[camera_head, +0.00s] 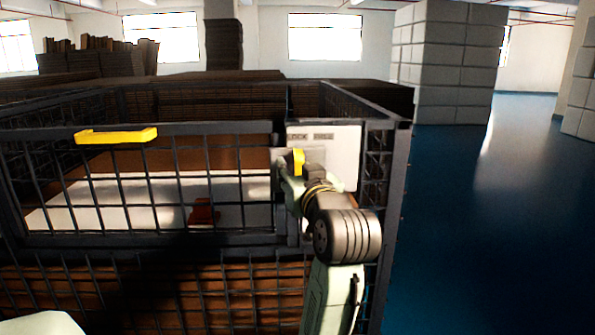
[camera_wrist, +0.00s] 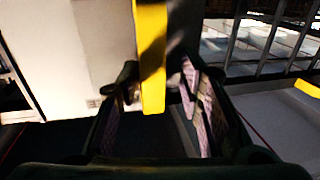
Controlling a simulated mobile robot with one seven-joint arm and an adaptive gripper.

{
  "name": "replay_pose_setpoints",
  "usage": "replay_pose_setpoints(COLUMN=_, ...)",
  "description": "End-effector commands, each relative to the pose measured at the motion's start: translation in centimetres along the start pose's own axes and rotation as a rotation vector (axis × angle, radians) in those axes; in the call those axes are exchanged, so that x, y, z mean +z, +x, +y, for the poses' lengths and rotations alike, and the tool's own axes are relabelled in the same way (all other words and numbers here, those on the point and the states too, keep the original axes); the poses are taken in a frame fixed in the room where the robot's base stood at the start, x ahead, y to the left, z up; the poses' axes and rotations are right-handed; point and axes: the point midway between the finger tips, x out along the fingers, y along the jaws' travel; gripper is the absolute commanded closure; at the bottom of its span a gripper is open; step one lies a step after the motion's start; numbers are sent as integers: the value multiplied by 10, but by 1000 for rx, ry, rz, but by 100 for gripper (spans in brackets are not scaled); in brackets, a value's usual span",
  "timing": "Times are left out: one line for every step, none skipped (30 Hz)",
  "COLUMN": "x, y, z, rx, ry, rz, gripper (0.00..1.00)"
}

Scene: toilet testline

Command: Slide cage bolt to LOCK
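The cage bolt's yellow handle (camera_head: 298,161) shows in front of a pale plate (camera_head: 345,150) at the cage's upper right corner. In the wrist view the yellow handle (camera_wrist: 152,55) is an upright bar between my two fingers. My gripper (camera_wrist: 158,88) is open around it, with a visible gap on the right side; whether the left fingertip touches it I cannot tell. In the head view my gripper (camera_head: 290,172) is at the handle, partly hidden by my wrist. The plate carries two small dark labels; the left one (camera_head: 297,136) seems to read LOCK.
The dark mesh cage (camera_head: 398,190) fills the left and middle. A yellow grip (camera_head: 116,136) sits on its front top rail. A red object (camera_head: 205,211) lies inside on a white surface. Blue floor (camera_head: 480,230) to the right is clear. Pale block stacks (camera_head: 452,65) stand behind.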

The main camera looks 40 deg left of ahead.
Motion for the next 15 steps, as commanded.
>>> replay_pose_setpoints(x=0, y=0, z=1, rx=1, ry=0, rz=0, gripper=65)
replay_pose_setpoints(x=0, y=0, z=1, rx=2, ry=0, rz=0, gripper=65)
replay_pose_setpoints(x=0, y=0, z=1, rx=2, ry=0, rz=0, gripper=65)
replay_pose_setpoints(x=0, y=0, z=1, rx=2, ry=0, rz=0, gripper=65)
replay_pose_setpoints(x=0, y=0, z=1, rx=3, ry=0, rz=-1, gripper=65)
replay_pose_setpoints(x=0, y=0, z=2, rx=3, ry=0, rz=0, gripper=65)
replay_pose_setpoints(x=0, y=0, z=2, rx=3, ry=0, rz=0, gripper=65)
replay_pose_setpoints(x=0, y=-1, z=2, rx=3, ry=0, rz=0, gripper=65)
replay_pose_setpoints(x=0, y=-3, z=2, rx=4, ry=0, rz=0, gripper=65)
replay_pose_setpoints(x=0, y=-5, z=2, rx=4, ry=0, rz=1, gripper=65)
replay_pose_setpoints(x=0, y=-8, z=2, rx=5, ry=0, rz=0, gripper=65)
replay_pose_setpoints(x=0, y=-13, z=2, rx=5, ry=0, rz=1, gripper=65)
replay_pose_setpoints(x=0, y=-18, z=2, rx=5, ry=0, rz=2, gripper=65)
replay_pose_setpoints(x=0, y=-23, z=2, rx=5, ry=-1, rz=2, gripper=65)
replay_pose_setpoints(x=0, y=-32, z=2, rx=5, ry=-2, rz=2, gripper=65)
